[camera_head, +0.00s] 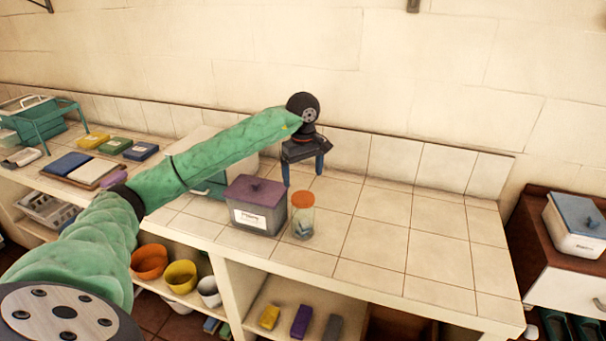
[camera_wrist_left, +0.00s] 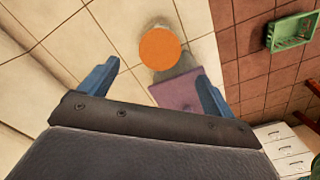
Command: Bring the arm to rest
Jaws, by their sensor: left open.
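My left arm reaches in from the left of the head view over the tiled counter (camera_head: 405,250). My left gripper (camera_head: 303,172) points down, open and empty, above the counter behind a jar and a box. In the left wrist view its two blue fingers (camera_wrist_left: 155,88) stand wide apart with nothing between the tips. A clear jar with an orange lid (camera_head: 303,216) stands on the counter beside a grey box with a purple lid (camera_head: 256,205). The wrist view shows the orange lid (camera_wrist_left: 160,48) and part of the purple lid (camera_wrist_left: 182,95). My right gripper is not in view.
At the left are a tray with a blue and white item (camera_head: 70,168), small colored boxes (camera_head: 115,146) and a teal rack (camera_head: 40,125). Bowls (camera_head: 180,275) sit on the shelf below. A white box with blue lid (camera_head: 575,225) stands far right. The counter's right part is clear.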

